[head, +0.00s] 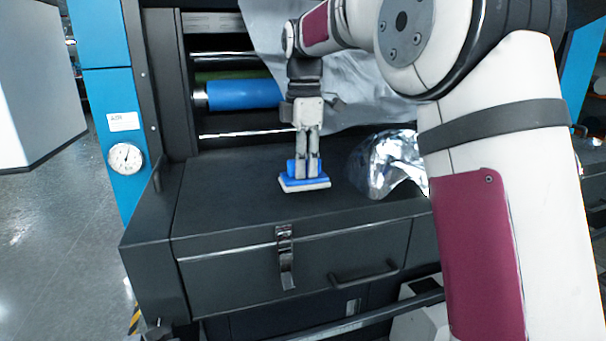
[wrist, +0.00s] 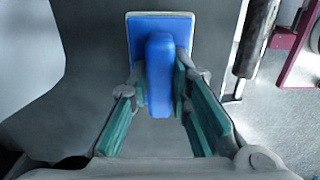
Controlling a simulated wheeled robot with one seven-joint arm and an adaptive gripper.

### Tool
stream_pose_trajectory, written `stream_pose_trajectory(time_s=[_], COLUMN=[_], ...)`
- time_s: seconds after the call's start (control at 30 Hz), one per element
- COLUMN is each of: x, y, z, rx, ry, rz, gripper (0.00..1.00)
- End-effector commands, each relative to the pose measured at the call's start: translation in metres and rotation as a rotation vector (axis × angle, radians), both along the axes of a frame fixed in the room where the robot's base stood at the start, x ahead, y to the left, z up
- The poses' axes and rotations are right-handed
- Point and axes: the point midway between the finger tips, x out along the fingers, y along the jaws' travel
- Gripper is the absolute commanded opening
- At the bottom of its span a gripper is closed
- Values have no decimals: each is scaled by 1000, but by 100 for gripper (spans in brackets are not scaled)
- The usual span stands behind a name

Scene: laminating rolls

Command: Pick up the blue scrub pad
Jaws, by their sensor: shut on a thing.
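The blue scrub pad (head: 305,183) has a blue back, a raised blue handle and a pale underside. In the head view it is at the dark cabinet top, below my gripper (head: 308,163). In the wrist view the pad (wrist: 160,27) is at the top centre, with its handle between the green-lined fingers of my gripper (wrist: 163,95). The fingers are shut on the handle. I cannot tell whether the pad's underside touches the cabinet top or is slightly above it.
The dark cabinet top (head: 225,205) is clear to the left of the pad. A crumpled silvery film (head: 392,163) lies to its right. A blue roller (head: 243,95) is behind, with a grey sheet (head: 350,100) hanging beside it. A latch (head: 285,255) is on the cabinet front.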

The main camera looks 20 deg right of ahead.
Motion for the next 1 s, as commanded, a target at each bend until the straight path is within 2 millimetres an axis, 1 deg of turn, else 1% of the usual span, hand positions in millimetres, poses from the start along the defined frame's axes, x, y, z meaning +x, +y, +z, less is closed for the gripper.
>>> stream_pose_trajectory(time_s=[0.07,0.1,0.27,0.5,0.6,0.7,0.8,1.0], x=[4,3,2,2,2,1,1,0], y=[0,6,44,106,126,142,152,160], z=[11,13,15,21,23,25,26,28], rx=[0,1,0,1,1,1,0,0], ry=[-6,-1,-1,-2,-1,-1,0,0], rz=[-1,3,6,7,4,4,2,1], gripper=[0,0,0,0,0,0,0,0])
